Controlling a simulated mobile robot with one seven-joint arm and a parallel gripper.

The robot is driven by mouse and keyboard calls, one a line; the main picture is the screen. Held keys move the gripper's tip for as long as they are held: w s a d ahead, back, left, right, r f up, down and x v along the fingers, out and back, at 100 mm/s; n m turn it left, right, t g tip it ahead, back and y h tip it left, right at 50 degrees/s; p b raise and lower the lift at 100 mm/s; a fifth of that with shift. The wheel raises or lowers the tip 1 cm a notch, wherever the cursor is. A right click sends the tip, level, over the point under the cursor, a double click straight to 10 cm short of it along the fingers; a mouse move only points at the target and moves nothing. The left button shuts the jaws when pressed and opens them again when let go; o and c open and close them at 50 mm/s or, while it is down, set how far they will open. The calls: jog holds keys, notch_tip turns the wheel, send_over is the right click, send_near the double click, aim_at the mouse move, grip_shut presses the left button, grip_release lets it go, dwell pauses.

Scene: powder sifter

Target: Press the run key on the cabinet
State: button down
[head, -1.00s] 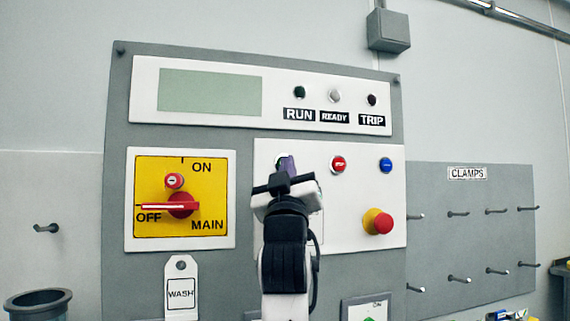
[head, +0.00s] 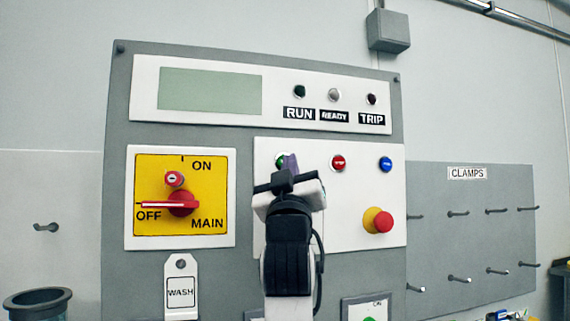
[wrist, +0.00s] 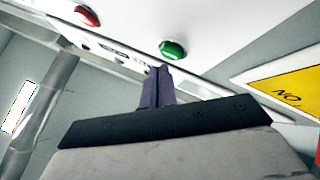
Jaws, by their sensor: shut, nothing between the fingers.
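The cabinet (head: 257,141) faces me with a white key panel on its front. A green push key, which I take for the run key (head: 280,161), sits at that panel's upper left, partly hidden by my gripper in the head view. In the wrist view the green key (wrist: 172,49) shows clear, just past my fingertips. My gripper (head: 290,163) is shut and empty, its purple fingers together. In the wrist view the fingertips (wrist: 158,72) are close to the green key, with a small gap in the picture; I cannot tell the depth.
A red key (head: 338,163), a blue key (head: 386,164) and a red mushroom knob (head: 378,221) share the panel. The red main switch (head: 183,204) points to OFF. Lamps labelled RUN, READY and TRIP sit above. A clamp pegboard (head: 470,230) hangs at right.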

jog(key=shift+s+d+b, duration=0.2)
jog(key=shift+s+d, duration=0.05)
jog(key=shift+s, duration=0.55)
jog(key=shift+s+d+b, duration=0.25)
jog(key=shift+s, duration=0.55)
jog(key=shift+s+d+b, duration=0.2)
jog(key=shift+s+d, duration=0.05)
jog(key=shift+s, duration=0.55)
